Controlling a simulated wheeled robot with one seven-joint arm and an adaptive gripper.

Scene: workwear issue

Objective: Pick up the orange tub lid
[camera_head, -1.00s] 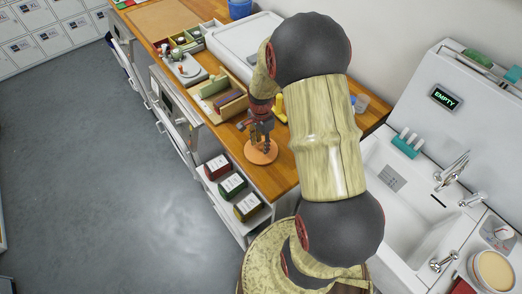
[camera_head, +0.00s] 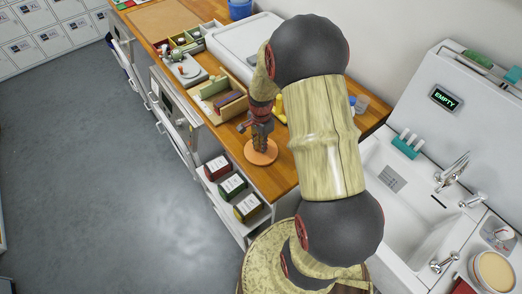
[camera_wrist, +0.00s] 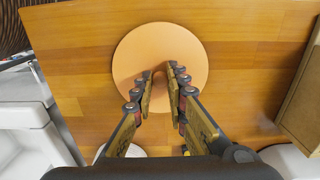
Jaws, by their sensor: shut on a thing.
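The orange tub lid (camera_head: 261,157) is a flat round disc on the wooden counter near its front edge. In the wrist view the lid (camera_wrist: 137,50) lies beneath and beyond my fingertips. My gripper (camera_head: 261,148) points down over the lid. In the wrist view its fingers (camera_wrist: 160,75) are close together at the lid's middle, shut on a small raised part of the lid, mostly hidden between the pads. I cannot tell whether the lid is lifted off the counter.
A wooden rack (camera_head: 221,97) with upright items stands behind the lid. The sink (camera_head: 416,190) is at right. Labelled boxes (camera_head: 232,187) sit on a shelf below the counter. Yellow and clear items stand behind my arm. Bare wood (camera_wrist: 80,70) surrounds the lid.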

